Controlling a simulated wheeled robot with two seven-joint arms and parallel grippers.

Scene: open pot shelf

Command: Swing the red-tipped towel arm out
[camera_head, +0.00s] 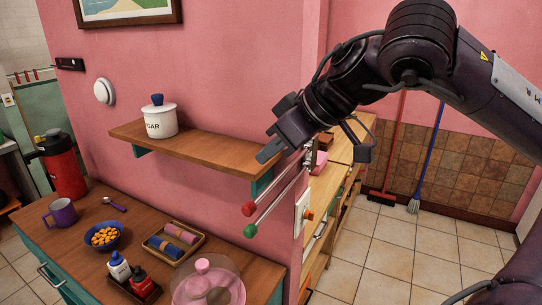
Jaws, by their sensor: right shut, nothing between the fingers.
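The red-tipped towel arm is a thin metal rod ending in a red ball (249,209), below the right end of the wooden shelf. A green-tipped rod (250,231) lies just below it, pointing nearly the same way. My right gripper (266,156) is shut and empty. It is above the red ball in the picture, near the shelf's right end; I cannot tell whether it touches the rod. My left gripper is out of view.
The shelf (210,152) holds a white sugar pot (160,118). The counter (128,222) below holds a mug, bowl, tray, bottles and a pink glass dome (208,284). A wall switch plate (302,212) is right of the rods.

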